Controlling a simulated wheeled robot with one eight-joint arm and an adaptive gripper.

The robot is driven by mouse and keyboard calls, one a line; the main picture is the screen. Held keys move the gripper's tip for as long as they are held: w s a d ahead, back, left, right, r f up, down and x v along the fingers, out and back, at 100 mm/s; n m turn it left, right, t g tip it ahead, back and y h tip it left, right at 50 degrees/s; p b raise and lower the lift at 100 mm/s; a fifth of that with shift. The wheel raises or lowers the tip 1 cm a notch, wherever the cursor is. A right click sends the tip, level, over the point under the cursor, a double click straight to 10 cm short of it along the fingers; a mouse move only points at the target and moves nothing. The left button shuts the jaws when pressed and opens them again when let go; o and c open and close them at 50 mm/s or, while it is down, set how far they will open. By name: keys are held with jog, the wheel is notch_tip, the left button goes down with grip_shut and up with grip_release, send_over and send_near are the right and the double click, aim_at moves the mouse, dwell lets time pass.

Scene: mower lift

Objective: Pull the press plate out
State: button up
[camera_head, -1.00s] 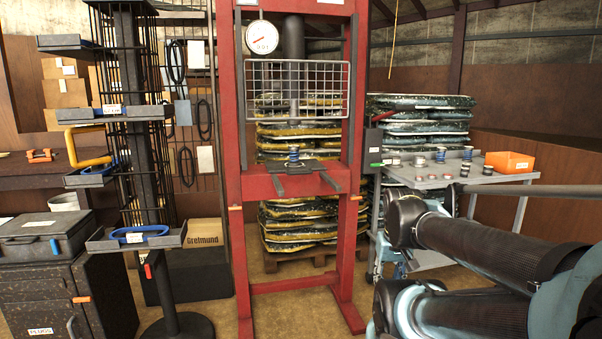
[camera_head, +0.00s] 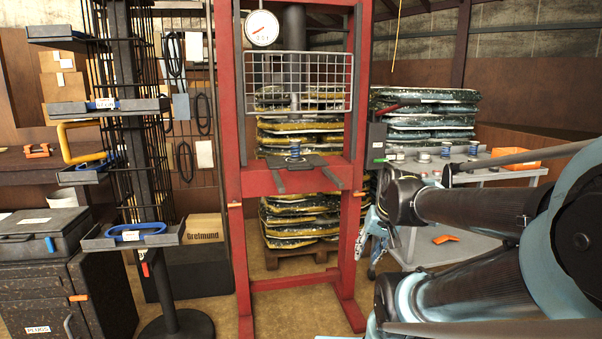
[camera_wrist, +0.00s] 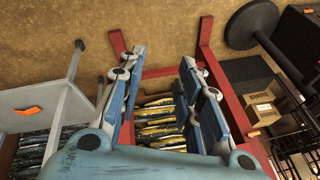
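The red press frame (camera_head: 241,181) stands in the middle of the head view. The dark press plate (camera_head: 299,162) lies on its bed, with two grey bars (camera_head: 331,177) jutting out towards me. A small blue and white piece (camera_head: 294,151) stands on the plate under the ram (camera_head: 294,70). My gripper (camera_wrist: 163,57) is open and empty in the wrist view, its two blue fingers apart. In the head view it is mostly hidden behind my arm, right of the press and lower than the plate. I cannot make out the plate in the wrist view.
A wire guard (camera_head: 299,80) hangs above the bed. A grey table (camera_head: 490,171) with small parts and an orange bin (camera_head: 524,164) stands right. Stacked sacks (camera_head: 300,217) are behind the press. A dark tool stand (camera_head: 170,324) stands left. Floor before the press is clear.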

jog(key=w+a+r+m+t+y, duration=0.25)
jog(key=w+a+r, duration=0.2)
jog(key=w, duration=0.45)
jog(key=w+a+r+m+t+y, duration=0.2)
jog(key=w+a+r+y, duration=0.15)
jog(key=w+a, duration=0.45)
jog(key=m+t+y, duration=0.2)
jog(key=m+t, duration=0.2)
jog(key=m, duration=0.2)
send_near(302, 169)
jog(key=x, duration=1.1)
jog(key=shift+w, duration=0.15)
jog(key=shift+c, duration=0.2)
grip_shut()
jog(key=shift+s, duration=0.2)
